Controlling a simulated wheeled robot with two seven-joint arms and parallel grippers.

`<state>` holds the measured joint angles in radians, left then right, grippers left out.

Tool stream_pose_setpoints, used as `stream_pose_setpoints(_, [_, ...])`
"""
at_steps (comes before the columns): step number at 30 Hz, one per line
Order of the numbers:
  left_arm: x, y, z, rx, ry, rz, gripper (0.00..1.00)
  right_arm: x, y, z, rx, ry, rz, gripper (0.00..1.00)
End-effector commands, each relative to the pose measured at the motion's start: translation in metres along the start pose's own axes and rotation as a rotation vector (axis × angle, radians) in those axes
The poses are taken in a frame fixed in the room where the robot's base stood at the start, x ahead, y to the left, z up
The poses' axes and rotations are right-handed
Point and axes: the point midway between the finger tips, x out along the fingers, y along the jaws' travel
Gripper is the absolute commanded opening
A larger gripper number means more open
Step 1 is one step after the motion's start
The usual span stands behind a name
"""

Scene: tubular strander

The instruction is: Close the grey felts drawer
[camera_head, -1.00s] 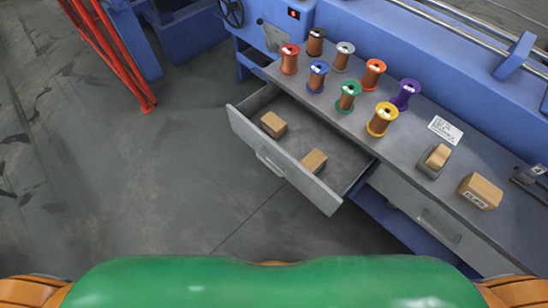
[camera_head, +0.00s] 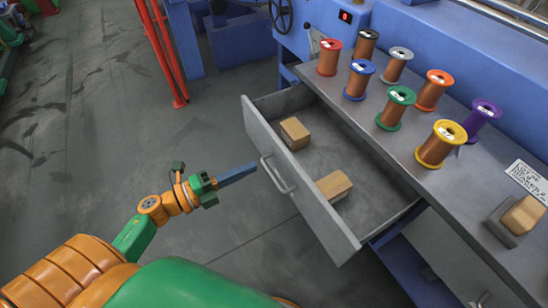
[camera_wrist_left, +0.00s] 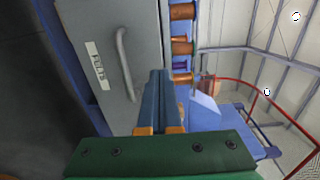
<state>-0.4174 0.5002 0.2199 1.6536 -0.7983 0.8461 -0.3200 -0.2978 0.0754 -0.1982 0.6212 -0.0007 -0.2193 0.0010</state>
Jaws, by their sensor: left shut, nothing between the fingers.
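The grey felts drawer (camera_head: 300,185) is pulled out from under the bench and holds two tan blocks, a rear one (camera_head: 294,132) and a front one (camera_head: 333,185). Its bar handle (camera_head: 278,175) is on the front face. In the left wrist view the drawer front (camera_wrist_left: 100,45) carries a "FELTS" label (camera_wrist_left: 97,65) beside the handle (camera_wrist_left: 124,62). My left gripper (camera_head: 254,167) is shut and empty, its fingertips just left of the handle in the head view; a small gap appears between them, though contact is hard to judge. My right gripper is not in view.
Several copper spools, such as the yellow one (camera_head: 440,144), stand on the grey bench top (camera_head: 425,190) above the drawer. A block on a grey holder (camera_head: 520,220) is at the right. Red posts (camera_head: 160,50) stand at the back left. The floor left of the drawer is clear.

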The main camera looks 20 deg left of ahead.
Motion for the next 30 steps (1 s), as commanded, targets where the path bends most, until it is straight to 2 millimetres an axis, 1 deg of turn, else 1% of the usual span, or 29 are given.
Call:
stream_pose_setpoints(1, [0.011, -0.002, 0.0, 0.001, 0.001, -0.004, 0.0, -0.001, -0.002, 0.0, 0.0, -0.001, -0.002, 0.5])
stream_pose_setpoints(3, [0.026, -0.002, 0.001, 0.0, -0.001, -0.004, 0.0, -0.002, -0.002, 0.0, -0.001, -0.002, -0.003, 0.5])
stream_pose_setpoints(6, [0.045, -0.001, 0.001, -0.003, -0.002, -0.004, 0.0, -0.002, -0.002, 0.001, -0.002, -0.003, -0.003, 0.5])
stream_pose_setpoints(9, [0.059, -0.001, 0.001, -0.003, -0.002, -0.003, 0.0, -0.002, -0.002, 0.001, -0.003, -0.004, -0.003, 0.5])
stream_pose_setpoints(12, [0.067, 0.0, 0.001, -0.004, -0.002, -0.002, 0.0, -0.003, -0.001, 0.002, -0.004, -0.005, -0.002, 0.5])
stream_pose_setpoints(16, [0.071, 0.0, 0.0, -0.004, -0.002, -0.001, 0.0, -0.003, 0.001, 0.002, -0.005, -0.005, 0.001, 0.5])
stream_pose_setpoints(26, [0.071, 0.001, 0.0, -0.004, -0.002, 0.0, 0.0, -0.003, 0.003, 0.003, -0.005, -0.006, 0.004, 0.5])
stream_pose_setpoints(30, [0.077, 0.001, 0.0, -0.004, -0.002, -0.001, 0.0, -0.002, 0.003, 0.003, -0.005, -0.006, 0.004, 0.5])
